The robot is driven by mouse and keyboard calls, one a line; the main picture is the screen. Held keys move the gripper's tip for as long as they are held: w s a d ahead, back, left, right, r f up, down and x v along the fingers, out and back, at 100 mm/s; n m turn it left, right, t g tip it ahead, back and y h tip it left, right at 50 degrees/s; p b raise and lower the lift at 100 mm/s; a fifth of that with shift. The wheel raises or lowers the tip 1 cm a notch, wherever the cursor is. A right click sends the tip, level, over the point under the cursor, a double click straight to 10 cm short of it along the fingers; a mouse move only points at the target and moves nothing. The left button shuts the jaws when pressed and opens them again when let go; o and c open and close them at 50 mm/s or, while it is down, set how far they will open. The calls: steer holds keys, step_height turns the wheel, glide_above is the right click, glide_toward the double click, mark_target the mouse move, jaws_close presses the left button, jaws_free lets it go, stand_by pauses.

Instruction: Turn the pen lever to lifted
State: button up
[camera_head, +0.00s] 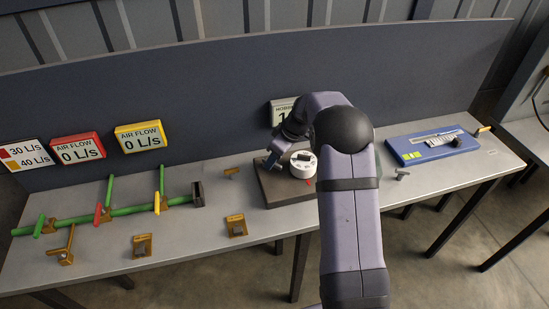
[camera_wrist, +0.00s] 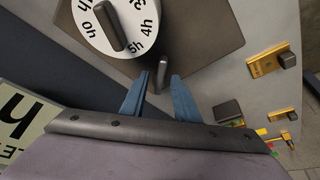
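No part is labelled as the pen lever, so I cannot tell for sure which it is. In the wrist view my gripper (camera_wrist: 160,78) is open, with its two blue fingers on either side of a small dark upright lever (camera_wrist: 162,72). Small gaps seem to show between the lever and the fingertips. The lever stands on a dark plate (camera_wrist: 205,45) beside a white dial (camera_wrist: 98,22) marked in hours, with a dark knob. In the head view the gripper (camera_head: 272,161) is at the plate's left back, left of the dial (camera_head: 303,165).
A blue board (camera_head: 400,150) with a white scale and black block lies at the right, with a yellow lever (camera_head: 482,131) beyond it and a small grey handle (camera_head: 402,174) nearer. Green pipes (camera_head: 80,220) with coloured levers fill the left. A display (camera_head: 283,108) stands behind the plate.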

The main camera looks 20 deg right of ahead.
steer(key=shift+c, duration=0.3)
jaws_close()
steer(key=shift+s+m, duration=0.1)
steer(key=shift+m, duration=0.2)
steer(key=shift+a+f+m+h+b, duration=0.1)
steer(key=shift+a+m+h+b, duration=0.05)
steer(key=shift+m+h+b, duration=0.2)
steer(key=shift+s+a+m+t+h, duration=0.25)
steer(key=shift+a+m+t, duration=0.1)
steer(key=shift+m, duration=0.6)
steer(key=shift+a+r+m+h, duration=0.1)
steer(key=shift+a+m+h, duration=0.1)
steer(key=shift+m, duration=0.35)
steer(key=shift+a+r+m+h, duration=0.1)
steer(key=shift+m+h, duration=0.1)
steer(key=shift+m, duration=0.35)
steer(key=shift+s+a+m+h+p, duration=0.1)
steer(key=shift+a+m+h+p, duration=0.15)
steer(key=shift+m+p, duration=0.3)
steer(key=shift+a+m+h+p, duration=0.1)
steer(key=shift+m+h+p, duration=0.25)
steer(key=shift+m, duration=0.3)
steer(key=shift+f, duration=0.15)
